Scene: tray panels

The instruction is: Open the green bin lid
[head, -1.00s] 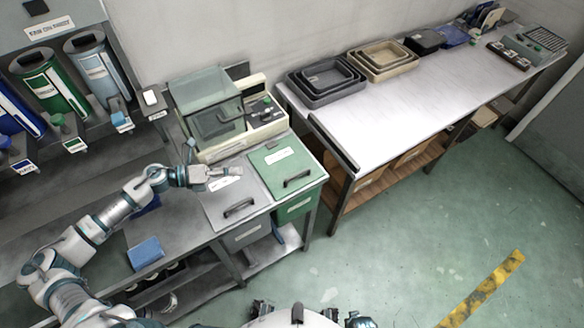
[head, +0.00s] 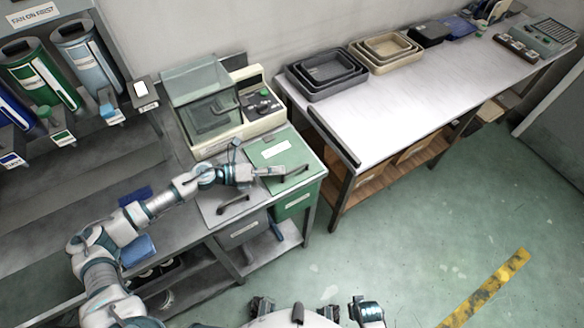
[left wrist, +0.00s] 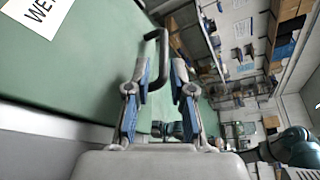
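The green bin lid (head: 270,148), with a white label and a dark bar handle (head: 296,173), lies closed on the green bin (head: 296,203) at the counter's right end. My left gripper (head: 274,171) is above the lid's front part, close to the handle. In the left wrist view the green lid (left wrist: 75,65) fills the left side, and its handle (left wrist: 163,50) rises between the two spread fingers of my left gripper (left wrist: 160,72). The fingers are open, with gaps to the bar; contact cannot be made out.
A grey lid (head: 218,190) with its own handle (head: 233,204) is left of the green one. A glass-covered machine (head: 210,105) stands behind the lids. A white table (head: 400,100) with trays is to the right. The floor in front is clear.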

